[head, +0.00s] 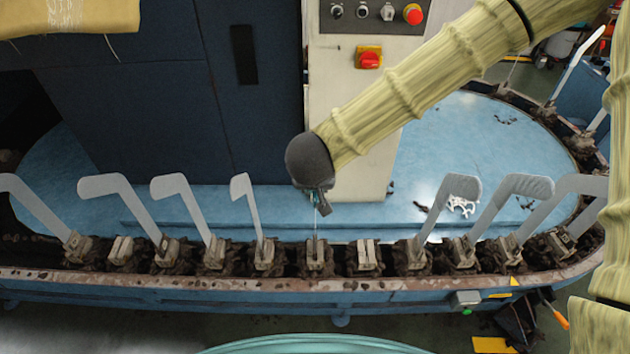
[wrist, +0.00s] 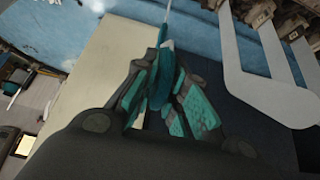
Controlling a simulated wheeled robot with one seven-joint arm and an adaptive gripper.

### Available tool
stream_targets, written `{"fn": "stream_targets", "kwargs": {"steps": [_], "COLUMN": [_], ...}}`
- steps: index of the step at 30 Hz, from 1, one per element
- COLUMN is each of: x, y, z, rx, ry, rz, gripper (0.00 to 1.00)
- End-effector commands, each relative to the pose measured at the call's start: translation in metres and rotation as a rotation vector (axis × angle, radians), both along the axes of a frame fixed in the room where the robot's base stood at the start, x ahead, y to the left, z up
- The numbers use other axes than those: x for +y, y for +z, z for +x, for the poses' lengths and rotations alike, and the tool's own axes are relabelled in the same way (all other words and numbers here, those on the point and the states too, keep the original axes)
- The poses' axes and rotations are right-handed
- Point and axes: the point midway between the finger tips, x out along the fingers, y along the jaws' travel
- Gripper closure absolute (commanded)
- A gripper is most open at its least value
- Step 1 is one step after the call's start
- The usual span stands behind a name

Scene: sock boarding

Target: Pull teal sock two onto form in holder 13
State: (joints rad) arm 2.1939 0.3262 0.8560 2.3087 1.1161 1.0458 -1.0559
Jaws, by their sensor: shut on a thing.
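My gripper (head: 318,208) is above a holder (head: 317,262) in the middle of the near row. A thin pale form (head: 315,240), seen nearly edge-on, rises from this holder towards my gripper. In the wrist view my gripper (wrist: 168,98) has dark fingers with teal pads, shut on a dark teal sock (wrist: 162,78). The pale form also shows in the wrist view (wrist: 168,18), running from the fingertips to the top edge. Fingers and folds hide how far the sock is around the form. No holder number can be read.
Flat, bent grey forms stand in holders to the left (head: 186,200) and right (head: 452,195). The holder just right of my gripper (head: 368,258) is empty. A dark blue cabinet (head: 130,110) and a pale control panel (head: 390,22) stand behind. A teal rounded rim (head: 310,345) is nearest me.

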Motion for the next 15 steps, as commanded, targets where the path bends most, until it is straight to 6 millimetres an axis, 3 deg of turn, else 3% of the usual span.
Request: {"fn": "stream_targets", "kwargs": {"steps": [15], "x": [0.0003], "y": [-0.01], "z": [0.0], "rx": [0.0], "ry": [0.001], "rz": [0.001], "gripper": [1.0]}}
